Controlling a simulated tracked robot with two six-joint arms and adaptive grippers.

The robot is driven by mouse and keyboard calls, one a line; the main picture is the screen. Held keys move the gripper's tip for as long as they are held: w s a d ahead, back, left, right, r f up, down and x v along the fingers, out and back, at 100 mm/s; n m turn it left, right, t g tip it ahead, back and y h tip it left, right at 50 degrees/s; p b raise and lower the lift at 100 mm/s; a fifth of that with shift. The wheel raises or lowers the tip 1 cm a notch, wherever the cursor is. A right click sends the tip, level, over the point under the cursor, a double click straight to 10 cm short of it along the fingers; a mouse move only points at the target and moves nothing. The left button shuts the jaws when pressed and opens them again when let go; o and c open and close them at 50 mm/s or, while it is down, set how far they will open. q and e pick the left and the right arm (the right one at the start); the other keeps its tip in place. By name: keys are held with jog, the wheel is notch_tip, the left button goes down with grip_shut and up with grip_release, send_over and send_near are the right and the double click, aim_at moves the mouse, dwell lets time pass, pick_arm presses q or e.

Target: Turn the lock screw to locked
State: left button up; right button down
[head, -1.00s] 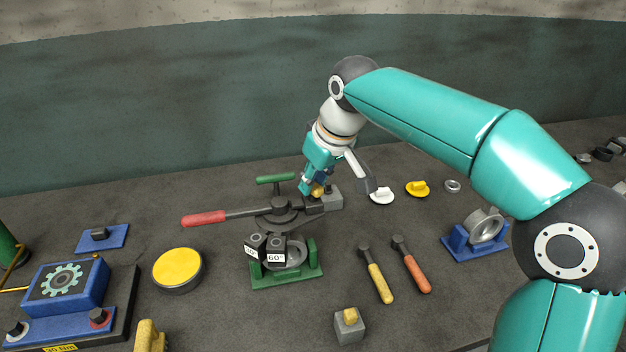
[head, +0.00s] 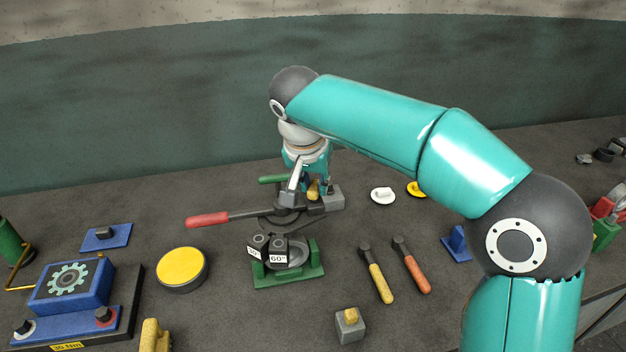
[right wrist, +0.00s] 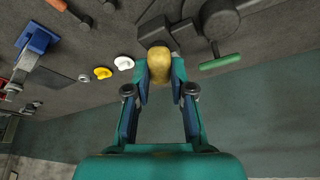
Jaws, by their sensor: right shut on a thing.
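The lock screw shows as a brass knob (head: 313,190) on the dark clamp fixture, beside a grey block (head: 333,200). My right gripper (head: 316,182) reaches down onto it from above and behind. In the right wrist view the brass knob (right wrist: 160,62) sits between the two fingertips of the right gripper (right wrist: 160,78), which are shut on it. The fixture carries a long lever with a red grip (head: 207,220) and a green bar handle (head: 272,180). The screw's lock marking cannot be made out. My left gripper is not in view.
A green-based stand with a 60° label (head: 290,275) stands in front. A yellow-topped disc (head: 181,267) lies left. Yellow-handled (head: 379,283) and orange-handled (head: 416,278) tools lie right. White (head: 382,195) and yellow (head: 416,189) knobs lie behind them.

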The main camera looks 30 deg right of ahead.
jog(key=m, duration=0.2)
jog(key=m+g+h+p, duration=0.1)
jog(key=m+p, duration=0.1)
jog(key=m, duration=0.1)
jog(key=shift+w+r+m+g, duration=0.2)
jog(key=shift+r+m+g, duration=0.1)
jog(key=shift+g, duration=0.1)
jog(key=m+g+p, duration=0.1)
jog(key=m+p, duration=0.1)
jog(key=m, duration=0.1)
jog(key=shift+w+h, duration=0.1)
jog(key=shift+h, duration=0.2)
jog(key=shift+m+g+p, duration=0.7)
jog(key=shift+m+p, duration=0.2)
jog(key=shift+m, duration=0.8)
jog(key=c, duration=1)
grip_release()
jog(key=shift+f, duration=0.2)
jog(key=shift+a, duration=0.1)
